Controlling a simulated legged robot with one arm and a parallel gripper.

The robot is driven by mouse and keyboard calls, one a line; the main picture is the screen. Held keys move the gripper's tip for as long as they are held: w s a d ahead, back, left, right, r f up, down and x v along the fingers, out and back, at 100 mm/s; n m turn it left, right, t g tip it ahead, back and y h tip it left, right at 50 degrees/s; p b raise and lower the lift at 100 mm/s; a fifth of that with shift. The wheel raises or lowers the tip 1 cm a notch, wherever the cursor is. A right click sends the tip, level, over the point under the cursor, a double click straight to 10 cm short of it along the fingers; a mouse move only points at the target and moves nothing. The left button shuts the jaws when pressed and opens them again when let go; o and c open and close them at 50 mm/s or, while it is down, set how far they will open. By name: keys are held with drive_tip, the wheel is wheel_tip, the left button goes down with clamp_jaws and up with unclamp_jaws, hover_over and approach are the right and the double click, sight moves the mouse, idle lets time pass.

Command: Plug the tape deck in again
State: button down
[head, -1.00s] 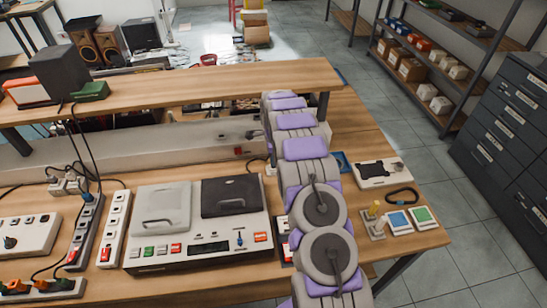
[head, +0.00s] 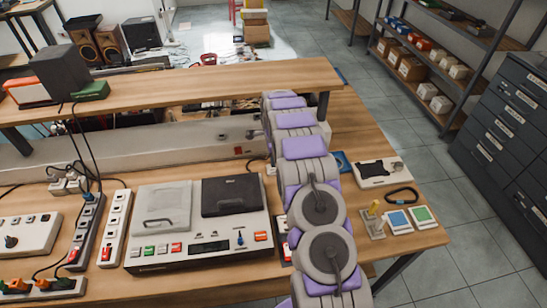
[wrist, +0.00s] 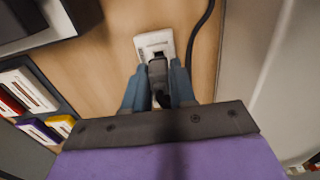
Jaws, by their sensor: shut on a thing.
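The tape deck (head: 198,255), a grey-white unit with a light lid and a dark lid, sits on the wooden bench left of my arm. In the wrist view my gripper (wrist: 158,98) is shut on a black plug (wrist: 158,72) between its blue-grey fingers. The plug's front is at a white socket block (wrist: 144,43) on the wood. They look touching or very close; I cannot tell how deep the plug sits. My arm hides the gripper in the head view.
A black cable (wrist: 202,45) runs right of the socket block. White power strips (head: 113,228) stand left of the deck. A raised wooden shelf (head: 200,84) spans the bench. Small colored cards (head: 397,221) and a black loop (head: 402,194) lie right of my arm.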

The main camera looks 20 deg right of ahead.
drive_tip(key=shift+f, duration=0.7)
idle(0.9)
drive_tip(key=shift+f+p, duration=0.25)
drive_tip(key=shift+p, duration=0.3)
idle(2.3)
drive_tip(key=c, duration=0.8)
unclamp_jaws()
drive_tip(key=shift+c, duration=0.2)
wheel_tip(320, 180, up, 22)
drive_tip(key=p, duration=0.4)
drive_tip(key=shift+r, duration=0.15)
idle(0.4)
